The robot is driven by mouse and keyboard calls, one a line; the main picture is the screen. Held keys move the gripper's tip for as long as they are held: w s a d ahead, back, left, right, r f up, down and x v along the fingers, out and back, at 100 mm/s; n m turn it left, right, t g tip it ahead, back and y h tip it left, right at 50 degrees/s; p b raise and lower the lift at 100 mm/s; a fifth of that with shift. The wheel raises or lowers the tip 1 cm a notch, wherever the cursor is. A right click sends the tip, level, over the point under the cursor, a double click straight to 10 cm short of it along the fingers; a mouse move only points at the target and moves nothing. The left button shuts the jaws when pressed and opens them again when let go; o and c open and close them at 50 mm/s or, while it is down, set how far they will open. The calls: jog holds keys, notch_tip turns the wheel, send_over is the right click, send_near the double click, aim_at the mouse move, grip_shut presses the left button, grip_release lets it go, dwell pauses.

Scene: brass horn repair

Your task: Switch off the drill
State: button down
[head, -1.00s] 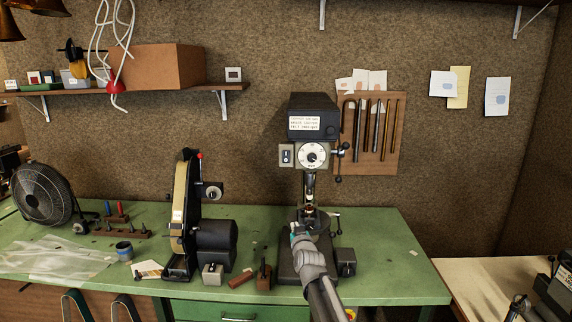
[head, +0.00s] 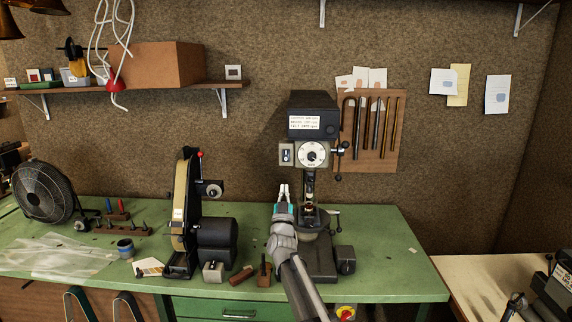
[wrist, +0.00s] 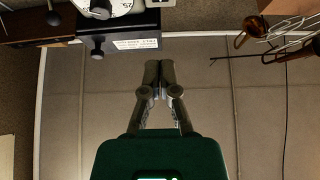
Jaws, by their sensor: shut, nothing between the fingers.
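The drill is a dark bench drill press (head: 313,125) standing at the right part of the green bench. A small grey switch box (head: 286,154) with a rocker is on the left of its head, beside the white round dial (head: 313,154). The rocker's position is too small to tell. My gripper (head: 284,187) is shut and empty, fingers pointing up, a little below the switch box and apart from it in the picture. In the wrist view my gripper (wrist: 159,70) has its fingertips together. The drill head (wrist: 118,30) shows at upper left there, with the dial partly cut off.
A belt sander (head: 187,215) stands left of the drill. Small blocks (head: 242,275) lie on the green bench (head: 390,240) near its front. A red and yellow button (head: 345,313) is on the bench front. A tool rack (head: 369,135) hangs right of the drill head.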

jog(key=shift+w+r, duration=0.1)
dwell(0.3)
jog(key=p, duration=0.6)
send_near(287, 156)
notch_tip(287, 156, up, 5)
jog(key=w, duration=0.2)
jog(key=shift+w+a+f+b, duration=0.1)
jog(key=shift+w+f+b, duration=0.15)
jog(key=shift+w, duration=0.25)
jog(key=shift+w+f+b, duration=0.2)
jog(key=shift+w, duration=0.35)
jog(key=shift+w+f, duration=0.15)
jog(key=shift+w, duration=0.55)
